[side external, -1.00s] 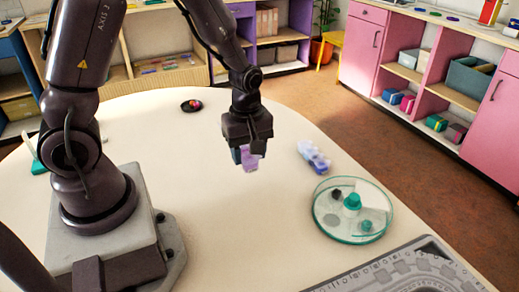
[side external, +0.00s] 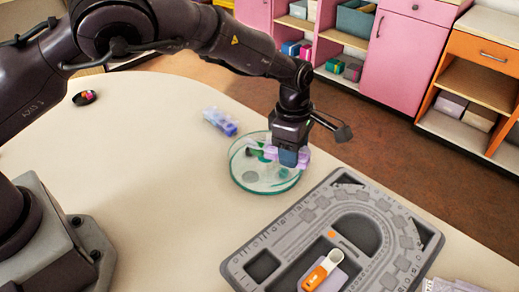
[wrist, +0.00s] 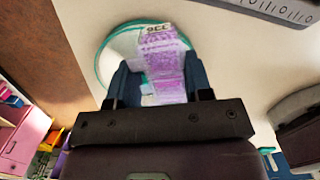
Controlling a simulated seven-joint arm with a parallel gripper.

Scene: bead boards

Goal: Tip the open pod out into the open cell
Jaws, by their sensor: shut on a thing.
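My gripper (side external: 290,154) is shut on a lilac see-through pod (side external: 304,158), held above or just over the right part of the round clear dish. In the wrist view the pod (wrist: 165,72) sits between my two blue fingers (wrist: 160,82), with dark printed marks at its far end. I cannot tell its contents. The grey bead board (side external: 243,266) lies to the front right of the dish, with several recessed cells. One recess (side external: 262,266) at its left and a curved one (side external: 356,232) in the middle look empty. I cannot tell which is the open cell.
The round dish (side external: 243,176) with a teal rim holds teal and dark pieces. A purple and blue strip of boxes (side external: 220,121) lies behind it. A small dark dish (side external: 84,97) stands far left. The table's middle is clear.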

